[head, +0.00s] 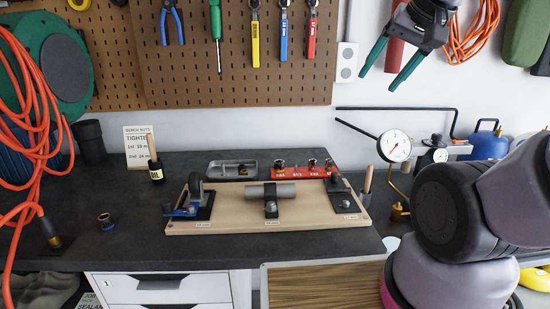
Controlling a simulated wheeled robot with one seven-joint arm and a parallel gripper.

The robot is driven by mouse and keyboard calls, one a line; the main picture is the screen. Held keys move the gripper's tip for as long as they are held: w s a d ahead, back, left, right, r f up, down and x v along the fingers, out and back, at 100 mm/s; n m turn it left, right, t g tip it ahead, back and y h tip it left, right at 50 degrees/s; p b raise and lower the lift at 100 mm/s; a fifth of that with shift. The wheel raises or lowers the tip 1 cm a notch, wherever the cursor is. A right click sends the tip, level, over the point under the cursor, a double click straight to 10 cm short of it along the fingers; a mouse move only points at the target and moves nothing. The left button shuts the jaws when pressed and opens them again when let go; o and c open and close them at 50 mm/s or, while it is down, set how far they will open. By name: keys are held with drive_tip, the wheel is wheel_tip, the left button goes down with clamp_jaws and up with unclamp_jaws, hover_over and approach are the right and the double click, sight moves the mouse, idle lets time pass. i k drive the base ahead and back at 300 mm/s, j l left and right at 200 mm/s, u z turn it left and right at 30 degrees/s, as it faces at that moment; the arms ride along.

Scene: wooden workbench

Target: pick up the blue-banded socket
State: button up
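A small dark socket (105,222) stands alone on the left of the dark bench top, with a bluish band and a reddish-brown top; it is too small to see clearly. A red rail (257,173) at the back of the bench holds several metal sockets, and their bands cannot be made out. My gripper (378,86) is at the upper right, high above the bench and far from both. Its two teal fingers are spread apart with nothing between them.
A wooden board (235,222) with clamps and a grey cylinder fills the middle of the bench. Bench between hose and board is mostly clear.

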sight(105, 221)
drive_tip(key=k+l+u, duration=0.1)
drive_tip(key=u, duration=1.1)
drive_tip(key=i+u, duration=0.1)
drive_tip(key=u, duration=0.35)
drive_tip(key=k+j+z, duration=0.15)
drive_tip(key=z, duration=0.5)
drive_tip(key=i+z, duration=0.2)
drive_tip(key=z, duration=0.75)
drive_tip(key=k+u, duration=0.1)
drive_tip(key=u, duration=0.3)
drive_tip(key=k+u, duration=0.1)
drive_tip(key=u, duration=0.35)
drive_tip(key=i+l+u, duration=0.15)
drive_tip(key=u, duration=0.6)
